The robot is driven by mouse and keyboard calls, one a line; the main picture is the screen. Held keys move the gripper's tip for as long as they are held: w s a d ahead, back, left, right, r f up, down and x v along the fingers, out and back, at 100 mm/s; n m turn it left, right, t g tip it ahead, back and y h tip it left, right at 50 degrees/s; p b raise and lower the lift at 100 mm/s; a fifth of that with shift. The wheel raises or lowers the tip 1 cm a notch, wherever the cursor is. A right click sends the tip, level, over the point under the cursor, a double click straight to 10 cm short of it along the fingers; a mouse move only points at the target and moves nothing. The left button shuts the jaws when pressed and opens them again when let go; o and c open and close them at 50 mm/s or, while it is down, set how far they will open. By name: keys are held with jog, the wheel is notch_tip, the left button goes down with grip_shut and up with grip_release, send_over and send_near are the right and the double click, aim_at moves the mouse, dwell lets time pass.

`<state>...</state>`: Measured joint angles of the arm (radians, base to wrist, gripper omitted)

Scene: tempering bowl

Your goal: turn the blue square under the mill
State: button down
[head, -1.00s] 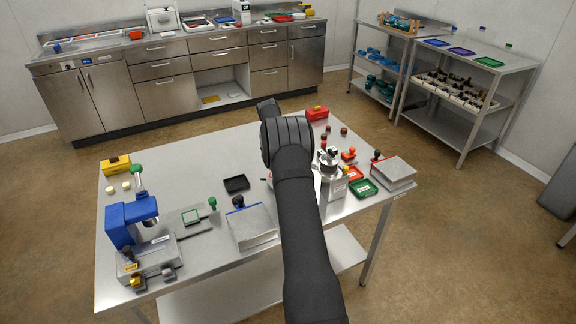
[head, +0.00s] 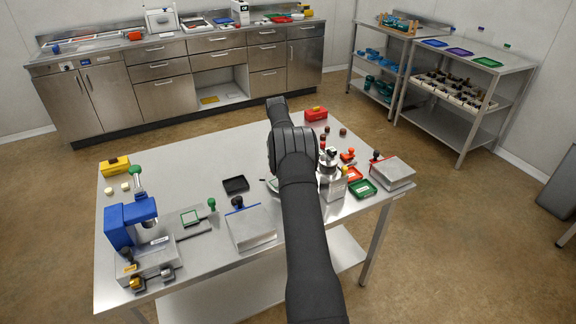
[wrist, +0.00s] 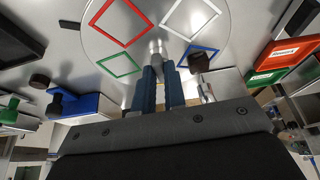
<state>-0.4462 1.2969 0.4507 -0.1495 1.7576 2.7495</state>
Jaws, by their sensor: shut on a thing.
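In the wrist view, a round pale turntable (wrist: 100,45) carries outlined squares. The red square (wrist: 124,22) is at upper left, the white square (wrist: 190,17) at upper right, the green square (wrist: 119,66) at lower left and the blue square (wrist: 205,52) at lower right. A dark round knob (wrist: 198,63) overlaps the blue square in this view. My gripper (wrist: 160,72) is shut on the metal centre post (wrist: 157,46) of the turntable. In the head view my arm hides the gripper and most of the turntable. A metal mill-like device (head: 330,178) stands just right of my arm.
A blue press (head: 132,222) stands at the table's left. A blue-edged box (head: 250,228) and a black tray (head: 236,184) are left of my arm. Red and green trays (head: 362,188) and a grey box (head: 392,173) lie to the right.

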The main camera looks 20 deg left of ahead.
jog(key=shift+m, duration=0.3)
dwell(0.5)
jog(key=c, duration=1.5)
grip_release()
